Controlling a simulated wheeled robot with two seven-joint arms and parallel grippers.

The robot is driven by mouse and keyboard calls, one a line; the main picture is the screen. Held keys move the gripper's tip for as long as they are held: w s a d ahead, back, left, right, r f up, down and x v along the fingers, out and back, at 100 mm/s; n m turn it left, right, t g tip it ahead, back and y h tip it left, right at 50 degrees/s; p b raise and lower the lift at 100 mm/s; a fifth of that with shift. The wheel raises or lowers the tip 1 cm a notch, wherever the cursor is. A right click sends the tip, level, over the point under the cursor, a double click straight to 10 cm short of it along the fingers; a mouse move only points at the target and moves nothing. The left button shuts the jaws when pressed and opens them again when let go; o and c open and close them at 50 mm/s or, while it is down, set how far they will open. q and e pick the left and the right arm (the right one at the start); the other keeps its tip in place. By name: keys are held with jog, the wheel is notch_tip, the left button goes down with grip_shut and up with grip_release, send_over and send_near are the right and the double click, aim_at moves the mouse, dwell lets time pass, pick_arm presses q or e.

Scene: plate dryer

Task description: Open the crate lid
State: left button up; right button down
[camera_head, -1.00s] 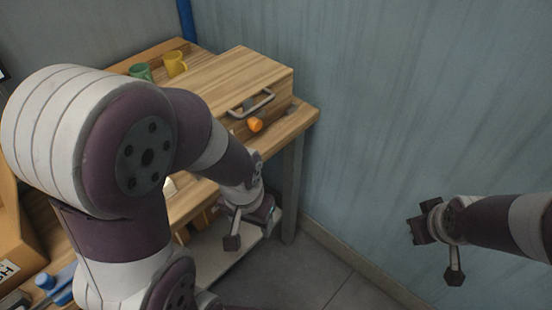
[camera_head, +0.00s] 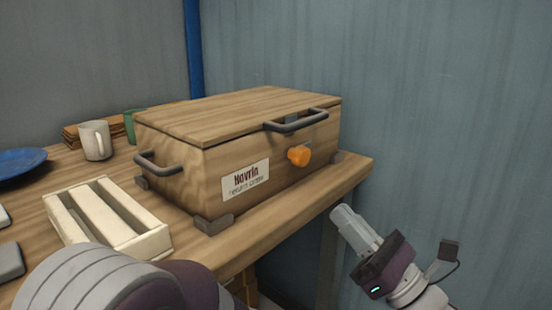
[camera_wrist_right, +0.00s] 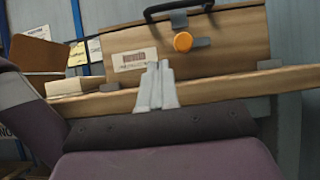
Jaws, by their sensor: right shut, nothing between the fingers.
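A wooden crate (camera_head: 240,150) stands on the wooden table with its lid (camera_head: 235,110) down. A dark handle (camera_head: 295,120) is on the front edge of the lid, with an orange knob (camera_head: 299,155) below it on the front face. My right gripper (camera_head: 345,215) is shut and empty, in front of and below the crate, apart from it. In the right wrist view, the shut fingers (camera_wrist_right: 158,85) point toward the crate (camera_wrist_right: 225,45), below and left of the orange knob (camera_wrist_right: 183,42). My left gripper is not in view; only part of an arm shows at the bottom left.
A white slatted rack (camera_head: 105,220) sits left of the crate. A white mug (camera_head: 96,140), a green mug (camera_head: 130,125) and a blue plate (camera_head: 18,162) stand further left. The table edge (camera_head: 290,225) runs below the crate, with a wall behind and to the right.

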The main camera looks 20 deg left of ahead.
jog(key=x, duration=0.4)
jog(key=d+r+b+x, duration=0.1)
jog(key=x, duration=0.3)
jog(key=r+x, duration=0.1)
jog(key=x, duration=0.3)
jog(key=shift+s+d+r, duration=0.1)
jog(key=shift+s+d, duration=0.15)
jog(key=shift+r, duration=0.3)
jog(key=shift+a+r, duration=0.1)
